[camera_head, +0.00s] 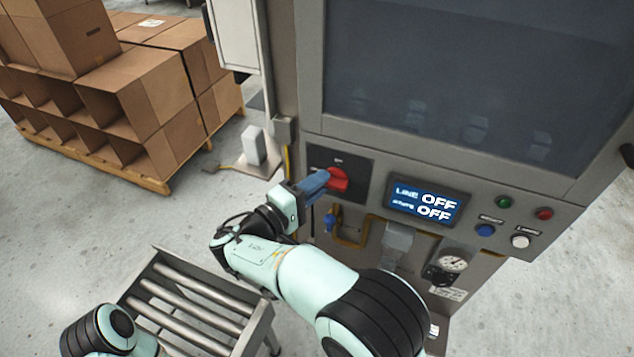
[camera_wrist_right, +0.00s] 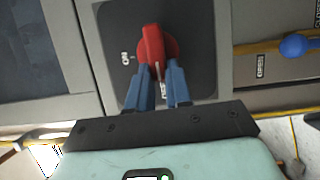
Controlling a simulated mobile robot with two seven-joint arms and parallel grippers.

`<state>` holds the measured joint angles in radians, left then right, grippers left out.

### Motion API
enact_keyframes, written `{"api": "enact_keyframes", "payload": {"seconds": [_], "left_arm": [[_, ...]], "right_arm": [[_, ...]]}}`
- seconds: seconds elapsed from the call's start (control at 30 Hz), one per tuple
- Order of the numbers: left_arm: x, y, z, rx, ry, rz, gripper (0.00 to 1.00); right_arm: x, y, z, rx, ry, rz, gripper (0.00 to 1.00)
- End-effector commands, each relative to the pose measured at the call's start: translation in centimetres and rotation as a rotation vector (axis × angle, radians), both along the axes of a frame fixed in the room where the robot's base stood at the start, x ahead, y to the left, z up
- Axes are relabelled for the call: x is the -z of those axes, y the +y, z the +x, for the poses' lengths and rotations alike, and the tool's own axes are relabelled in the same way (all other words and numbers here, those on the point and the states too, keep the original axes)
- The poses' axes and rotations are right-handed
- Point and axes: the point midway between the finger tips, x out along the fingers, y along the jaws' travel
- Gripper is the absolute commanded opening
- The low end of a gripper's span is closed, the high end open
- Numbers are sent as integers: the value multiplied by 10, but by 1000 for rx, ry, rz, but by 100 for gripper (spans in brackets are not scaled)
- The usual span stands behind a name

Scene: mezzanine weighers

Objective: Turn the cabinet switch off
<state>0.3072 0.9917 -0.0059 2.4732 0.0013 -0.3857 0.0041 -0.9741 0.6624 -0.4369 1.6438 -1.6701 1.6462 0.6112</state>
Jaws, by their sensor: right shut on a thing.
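The cabinet switch is a red rotary knob (camera_head: 339,180) on a dark square plate (camera_head: 352,164) on the grey cabinet's front. My right gripper (camera_head: 318,185) reaches it from the left, its blue fingers on the knob. In the right wrist view, the two fingers (camera_wrist_right: 160,80) are shut around the lower part of the red knob (camera_wrist_right: 153,42), one on each side. The letters ON show on the plate (camera_wrist_right: 112,30) left of the knob, off its grip line. The cabinet display (camera_head: 424,205) reads OFF on both lines. My left gripper is out of view.
Green, red, blue and white buttons (camera_head: 520,241) sit right of the display. A gauge (camera_head: 452,263) and a yellow pipe with a blue handle (camera_head: 331,221) are below. A roller conveyor (camera_head: 190,300) stands lower left; boxes (camera_head: 140,95) are stacked behind on a pallet.

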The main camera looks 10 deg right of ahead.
Motion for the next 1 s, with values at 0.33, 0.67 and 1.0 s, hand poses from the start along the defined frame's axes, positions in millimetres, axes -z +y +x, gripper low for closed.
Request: {"api": "enact_keyframes", "payload": {"seconds": [0.33, 0.67, 1.0], "left_arm": [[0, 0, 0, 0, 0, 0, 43], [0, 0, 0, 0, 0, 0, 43], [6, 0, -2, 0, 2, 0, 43]], "right_arm": [[1, -1, 0, 3, 5, -3, 39], [0, 1, -1, 0, 2, -1, 45], [2, 46, -30, -5, 2, -1, 45]]}}
